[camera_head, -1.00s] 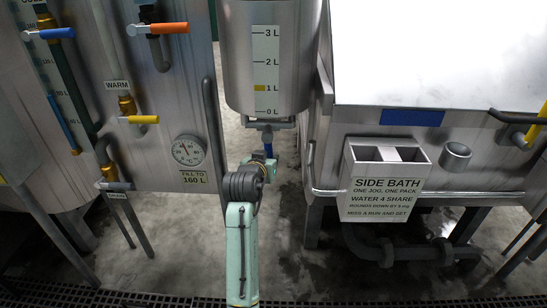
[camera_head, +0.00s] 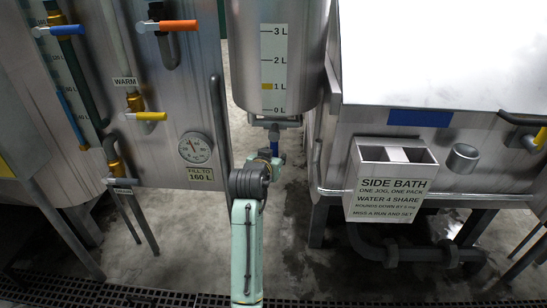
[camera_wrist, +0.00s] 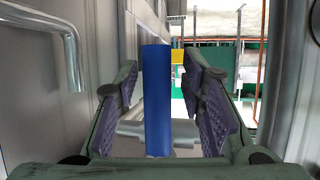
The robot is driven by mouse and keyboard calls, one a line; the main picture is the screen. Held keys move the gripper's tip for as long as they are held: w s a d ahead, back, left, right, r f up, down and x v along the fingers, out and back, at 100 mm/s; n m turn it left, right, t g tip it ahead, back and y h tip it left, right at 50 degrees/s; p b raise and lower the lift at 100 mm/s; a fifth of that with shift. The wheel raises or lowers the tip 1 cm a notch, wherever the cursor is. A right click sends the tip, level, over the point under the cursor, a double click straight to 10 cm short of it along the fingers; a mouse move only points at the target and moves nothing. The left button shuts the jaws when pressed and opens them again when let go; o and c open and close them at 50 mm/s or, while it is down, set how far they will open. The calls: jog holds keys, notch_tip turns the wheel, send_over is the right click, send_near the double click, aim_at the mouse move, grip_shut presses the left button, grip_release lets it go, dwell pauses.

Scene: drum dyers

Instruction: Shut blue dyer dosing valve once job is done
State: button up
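The dosing vessel (camera_head: 306,55) is a steel cylinder with a 0 to 3 L scale (camera_head: 273,70) and a yellow mark at 1 L. Below its outlet a valve with a blue handle (camera_head: 275,143) shows in the head view, partly hidden by my arm. In the wrist view the blue handle (camera_wrist: 157,100) stands upright between the two fingers of my gripper (camera_wrist: 162,105), with a gap on each side. A grey metal valve body or pipe (camera_wrist: 131,127) lies behind the handle. In the head view my gripper's fingertips are hidden behind my wrist.
Left is a steel panel with orange (camera_head: 178,26), yellow (camera_head: 146,116) and blue (camera_head: 66,30) handled valves and a dial (camera_head: 195,147). Right is a steel tank with a SIDE BATH box (camera_head: 385,205) and a small cup (camera_head: 462,158). Wet floor (camera_head: 290,255) lies between.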

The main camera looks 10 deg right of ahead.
jog(key=shift+s, duration=0.1)
jog(key=v, duration=1.2)
